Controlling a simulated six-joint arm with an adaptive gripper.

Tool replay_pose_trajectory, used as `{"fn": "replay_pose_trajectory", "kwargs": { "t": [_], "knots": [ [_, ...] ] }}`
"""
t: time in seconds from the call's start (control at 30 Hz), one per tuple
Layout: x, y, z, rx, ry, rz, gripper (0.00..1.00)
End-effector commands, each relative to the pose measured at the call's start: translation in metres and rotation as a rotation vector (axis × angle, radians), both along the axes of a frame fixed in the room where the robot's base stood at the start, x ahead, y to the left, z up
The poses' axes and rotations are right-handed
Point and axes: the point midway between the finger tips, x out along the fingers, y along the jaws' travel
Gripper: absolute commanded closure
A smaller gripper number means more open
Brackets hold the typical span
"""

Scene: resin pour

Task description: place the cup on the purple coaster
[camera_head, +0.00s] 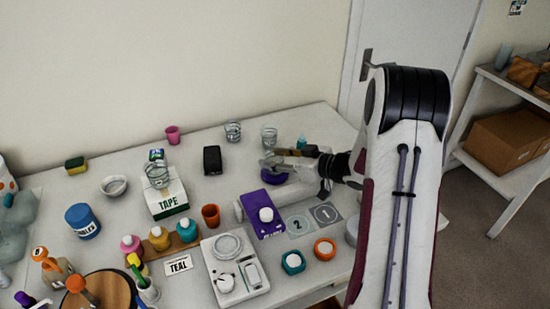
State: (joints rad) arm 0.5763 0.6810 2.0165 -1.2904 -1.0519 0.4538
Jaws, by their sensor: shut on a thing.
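My gripper (276,163) reaches in from the right, low over the back right of the table. It is shut on a small clear cup (268,164), mostly hidden by the fingers. The purple coaster (274,178) shows as a round purple patch directly below the fingertips and cup. I cannot tell whether the cup touches the coaster or hangs just above it.
A clear glass (269,136) stands just behind my gripper, another glass (233,131) further left. A purple box (260,221) and numbered mat (312,219) lie in front. A black block (212,160) and orange cup (211,215) stand left.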

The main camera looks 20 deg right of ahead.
Motion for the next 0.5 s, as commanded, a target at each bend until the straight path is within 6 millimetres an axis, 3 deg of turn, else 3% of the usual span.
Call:
{"fn": "replay_pose_trajectory", "kwargs": {
  "t": [0.27,0.3,0.37,0.5],
  "knots": [
    [0.0001,0.0000,-0.0024,0.001,0.000,0.000,0.83],
    [0.0001,0.0000,-0.0030,0.001,0.000,0.000,0.58],
    [0.0001,0.0000,-0.0027,0.001,0.000,0.000,0.44],
    [0.0001,-0.0001,-0.0026,0.000,0.000,0.000,0.44]
  ]
}}
